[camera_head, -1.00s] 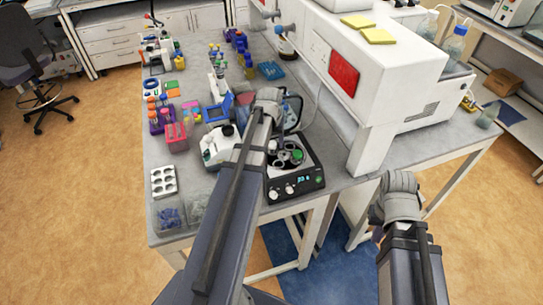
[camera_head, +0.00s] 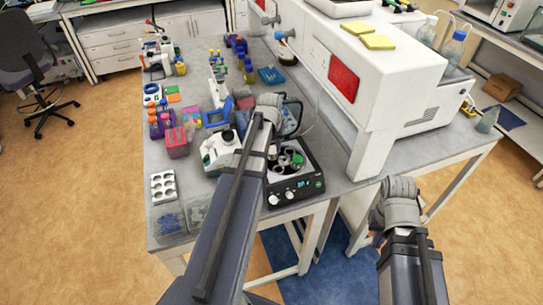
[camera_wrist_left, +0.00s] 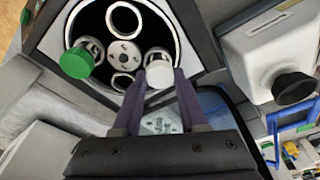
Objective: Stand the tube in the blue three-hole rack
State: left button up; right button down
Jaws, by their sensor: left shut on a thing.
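The tube with a white cap (camera_wrist_left: 160,73) stands in the rotor of the black-and-white centrifuge. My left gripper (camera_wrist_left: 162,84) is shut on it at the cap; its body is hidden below. A green-capped tube (camera_wrist_left: 76,62) sits in the rotor to the left. In the head view the centrifuge (camera_head: 300,193) is just right of my left forearm, which hides the left fingers.
A pink rack (camera_head: 177,142), a white holed rack (camera_head: 163,187) and clear bins (camera_head: 170,219) line the bench's left side. The large white instrument (camera_head: 385,100) bounds the right.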

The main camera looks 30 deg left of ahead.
pick_arm(q)
notch_tip(320, 180, up, 8)
jog(key=p, duration=0.7)
jog(key=shift+f+p, duration=0.2)
jog(key=shift+p, duration=0.15)
jog(key=shift+f, duration=0.1)
